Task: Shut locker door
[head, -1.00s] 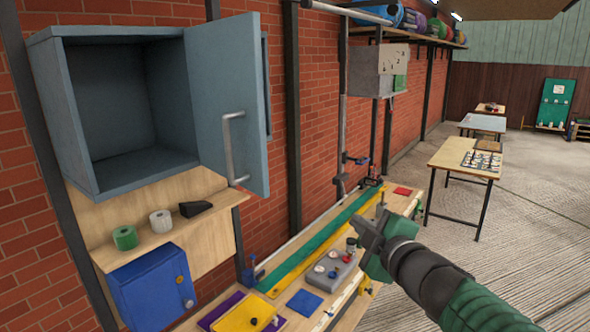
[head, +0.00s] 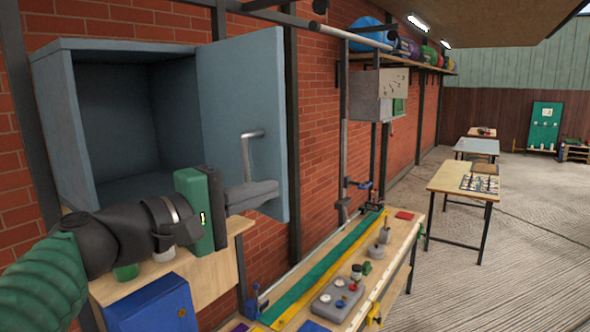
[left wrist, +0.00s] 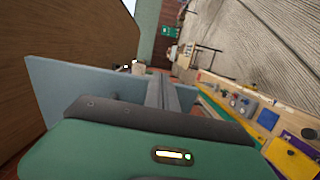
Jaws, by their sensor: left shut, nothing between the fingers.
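The blue-grey locker (head: 52,125) hangs on the brick wall at the left of the head view. Its door (head: 225,90) stands wide open to the right, and the inside is dark, with nothing seen in it. A metal handle (head: 250,150) is on the door; its lower end is hidden by my left gripper (head: 277,190). That gripper is shut and empty, its fingers in front of the door's lower part. I cannot tell if they touch. In the left wrist view the fingers (left wrist: 168,95) point past the door panel (left wrist: 75,85). My right gripper is out of view.
A wooden shelf (head: 215,262) and a blue box (head: 150,305) sit below the locker, partly behind my arm. A long workbench (head: 385,285) with a grey control box (head: 338,297) runs along the wall to the right. The floor (head: 470,270) further right is open.

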